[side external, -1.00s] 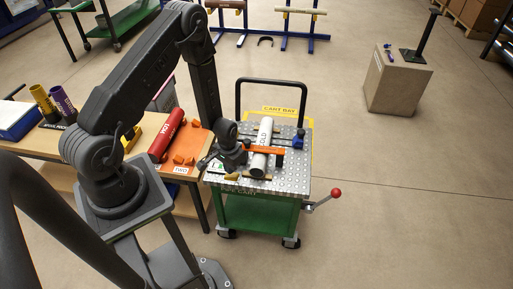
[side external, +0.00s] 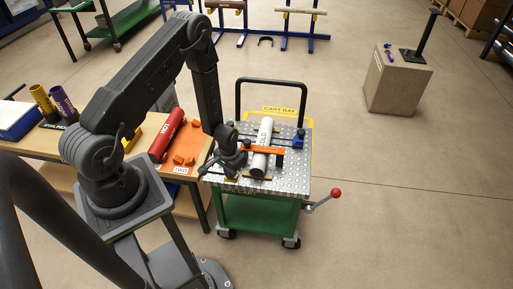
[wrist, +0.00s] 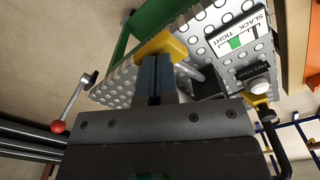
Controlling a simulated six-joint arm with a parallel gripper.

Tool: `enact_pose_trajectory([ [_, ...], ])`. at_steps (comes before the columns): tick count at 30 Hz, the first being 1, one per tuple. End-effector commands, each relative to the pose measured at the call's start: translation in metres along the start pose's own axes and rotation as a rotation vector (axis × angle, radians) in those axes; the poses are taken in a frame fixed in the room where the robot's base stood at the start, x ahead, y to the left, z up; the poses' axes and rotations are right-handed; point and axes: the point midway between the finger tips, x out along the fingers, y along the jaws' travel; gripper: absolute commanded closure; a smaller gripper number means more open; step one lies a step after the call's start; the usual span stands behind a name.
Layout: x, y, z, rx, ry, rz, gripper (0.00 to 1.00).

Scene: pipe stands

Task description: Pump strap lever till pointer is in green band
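The cart (side external: 258,205) has a perforated metal top. A white pipe marked "OLD" (side external: 262,140) lies on it, with an orange strap (side external: 264,150) across it. In the wrist view, a white gauge plate marked SLACK and TIGHT (wrist: 240,35) has a green band; its pointer is too small to read surely. A yellow grip (wrist: 163,44), apparently the strap lever's, lies just beyond my fingertips. My gripper (wrist: 155,75) has its dark fingers together, overlapping the yellow grip's near edge; contact is unclear. In the side view, my gripper (side external: 212,165) is low at the cart's left edge.
A red-balled lever (side external: 334,193) sticks out at the cart's right. A black push handle (side external: 270,82) rises behind. A bench with a red pipe (side external: 168,136) and an orange mat (side external: 190,147) stands left. The floor to the right is clear up to a pedestal (side external: 397,85).

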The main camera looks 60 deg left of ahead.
Motion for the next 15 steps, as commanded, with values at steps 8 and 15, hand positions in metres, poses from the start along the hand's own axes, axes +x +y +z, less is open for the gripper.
enact_pose_trajectory([
  [8,0.017,-0.001,-0.002,-0.002,0.005,-0.001,1.0],
  [15,0.03,-0.001,-0.002,-0.002,0.005,-0.001,1.0],
])
